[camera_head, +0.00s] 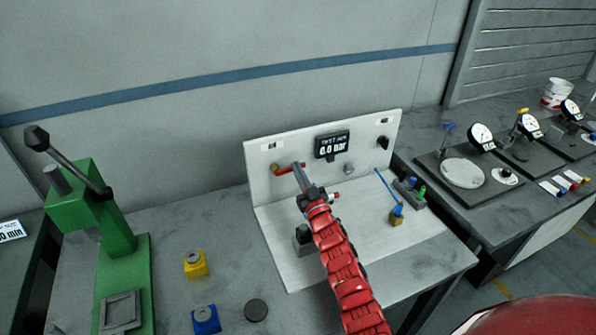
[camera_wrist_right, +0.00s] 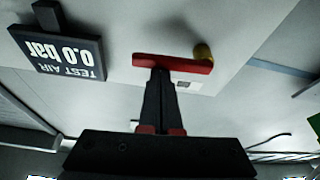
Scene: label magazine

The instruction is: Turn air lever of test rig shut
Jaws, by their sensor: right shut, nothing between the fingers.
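The test rig (camera_head: 262,180) is a white board with an upright back panel on the grey bench. Its red air lever (camera_head: 286,168) sits low on the left of the panel, lying about level. In the wrist view the red lever (camera_wrist_right: 172,64) runs sideways from a brass-coloured pivot (camera_wrist_right: 203,52). My right gripper (camera_head: 297,168) is shut and empty. Its fingertips are at the lever, near its middle in the wrist view; I cannot tell whether they touch it. The display (camera_head: 332,145) reads "TEST AIR 0.0 bar". My left gripper is not in view.
A green press (camera_head: 122,245) stands at the left. A yellow block (camera_head: 195,264), a blue block (camera_head: 206,320) and a dark disc (camera_head: 256,310) lie on the bench. A blue rod (camera_head: 385,183) and small parts stand on the rig's right side. Dial gauges (camera_head: 481,136) stand on the right bench.

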